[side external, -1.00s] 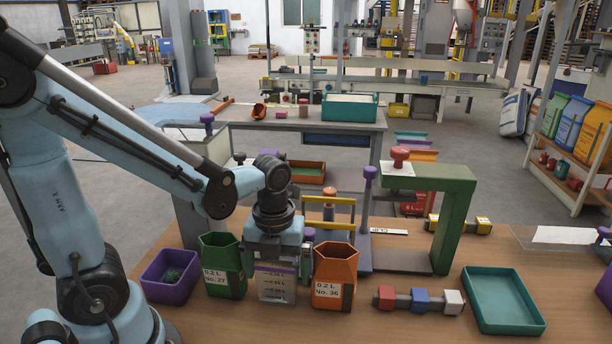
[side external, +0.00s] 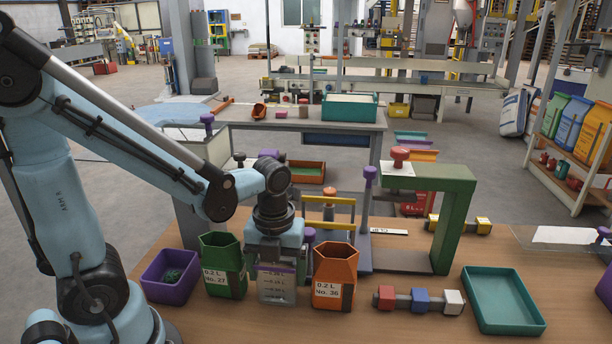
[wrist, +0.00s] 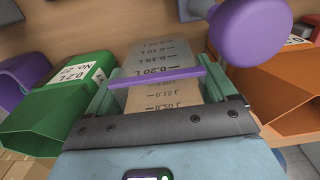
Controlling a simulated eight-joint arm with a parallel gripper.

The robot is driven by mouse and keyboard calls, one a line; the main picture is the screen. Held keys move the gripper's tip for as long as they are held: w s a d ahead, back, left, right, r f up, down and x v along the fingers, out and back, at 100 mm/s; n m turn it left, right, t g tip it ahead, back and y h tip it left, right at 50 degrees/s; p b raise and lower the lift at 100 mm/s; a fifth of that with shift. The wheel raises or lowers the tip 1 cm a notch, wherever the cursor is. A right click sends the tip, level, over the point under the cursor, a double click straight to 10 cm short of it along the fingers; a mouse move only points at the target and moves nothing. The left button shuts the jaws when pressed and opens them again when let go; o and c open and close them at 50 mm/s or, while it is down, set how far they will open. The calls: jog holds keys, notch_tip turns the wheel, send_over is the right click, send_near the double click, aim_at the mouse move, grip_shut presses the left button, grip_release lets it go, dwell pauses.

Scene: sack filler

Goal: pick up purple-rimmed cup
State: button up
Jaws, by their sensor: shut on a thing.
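The purple-rimmed cup (side external: 277,286) is a clear measuring cup with volume marks, standing between a green and an orange cup on the wooden bench. Its purple rim (wrist: 157,77) and marked wall (wrist: 152,55) show in the wrist view. My gripper (side external: 276,262) points down over the cup from above and is shut on it around the rim. The fingers are partly hidden in the side view. I cannot tell whether the cup's base touches the bench.
The green cup (side external: 223,266) stands close on the left and the orange cup (side external: 335,276) close on the right. A purple bin (side external: 170,290) lies further left. A purple knob (wrist: 250,28) rises behind the cup. A teal tray (side external: 502,300) lies at right.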

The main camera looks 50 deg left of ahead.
jog(key=shift+r, duration=1.05)
jog(key=s+d+r, duration=0.6)
jog(key=d+r, duration=0.3)
jog(key=d, duration=0.1)
notch_tip(320, 180, up, 7)
jog(key=w+a, duration=0.7)
jog(key=w, duration=0.3)
jog(key=w+a, duration=0.6)
jog(key=w, duration=0.5)
jog(key=shift+s+a+f, duration=0.1)
jog(key=shift+f, duration=2.55)
jog(key=shift+s+a+f, duration=0.1)
jog(key=shift+f, duration=2.5)
jog(key=shift+f, duration=0.2)
